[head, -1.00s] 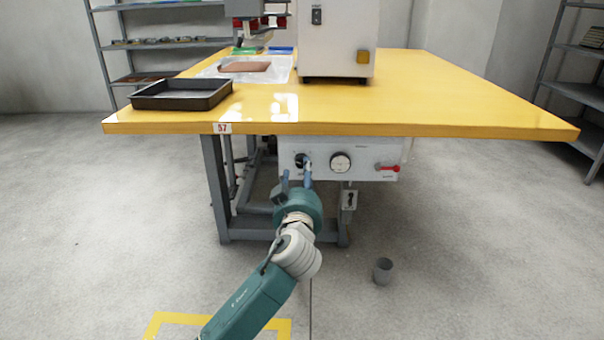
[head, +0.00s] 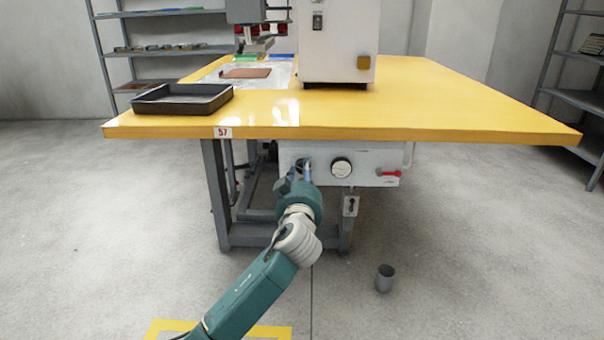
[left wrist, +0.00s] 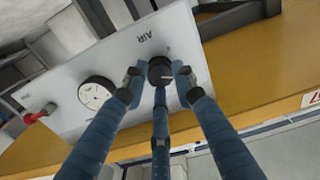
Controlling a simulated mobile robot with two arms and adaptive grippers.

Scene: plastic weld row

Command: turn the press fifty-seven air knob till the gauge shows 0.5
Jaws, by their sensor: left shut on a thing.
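The press's air panel (head: 355,176) hangs under the front edge of the table marked 57. Its black air knob (left wrist: 158,68) has a pale line and sits by the word AIR in the left wrist view. My left gripper (head: 303,170) has its blue fingers closed around this knob; in the head view they mostly hide it. The round white gauge (head: 341,167) is just right of the knob; it also shows in the left wrist view (left wrist: 95,92). Its needle is too small to read. My right gripper is not in view.
A red lever (head: 389,173) is at the panel's right end. Above are the yellow tabletop (head: 440,115), a dark tray (head: 150,103) and the white press body (head: 338,45). A grey cup (head: 384,278) stands on the floor. The floor at right is clear.

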